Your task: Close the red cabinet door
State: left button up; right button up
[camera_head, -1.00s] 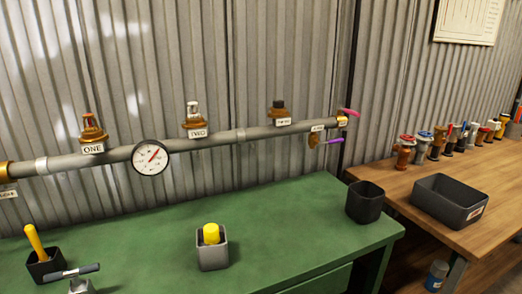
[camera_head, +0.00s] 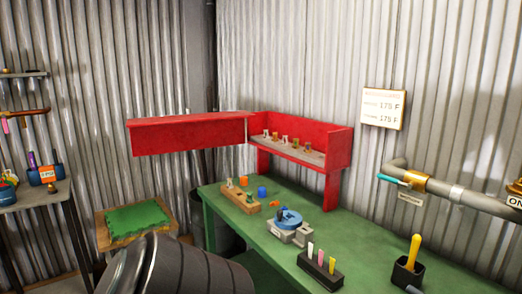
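The red cabinet (camera_head: 342,148) stands on red legs at the far end of the green workbench, against the corrugated wall. Its front is open, and a row of several small fittings (camera_head: 290,142) shows on its shelf. The red cabinet door (camera_head: 190,134) stands wide open, sticking out to the left from the cabinet's left end. Neither of my grippers is in view. A dark ribbed rounded part at the bottom left is probably one of my arm links.
A stool with a green top (camera_head: 135,218) stands below the door. A side table (camera_head: 40,194) is at left.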

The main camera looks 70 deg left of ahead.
aim_at(161, 135)
jog(key=u, duration=2.05)
jog(key=i+j, duration=0.2)
jog(key=j, duration=0.15)
jog(key=i+j, duration=0.2)
jog(key=j, duration=0.2)
jog(key=i+j, duration=0.2)
jog(key=j, duration=0.15)
jog(key=i+j+z, duration=0.1)
jog(key=j, duration=0.25)
jog(key=i+j, duration=0.5)
jog(key=j, duration=0.25)
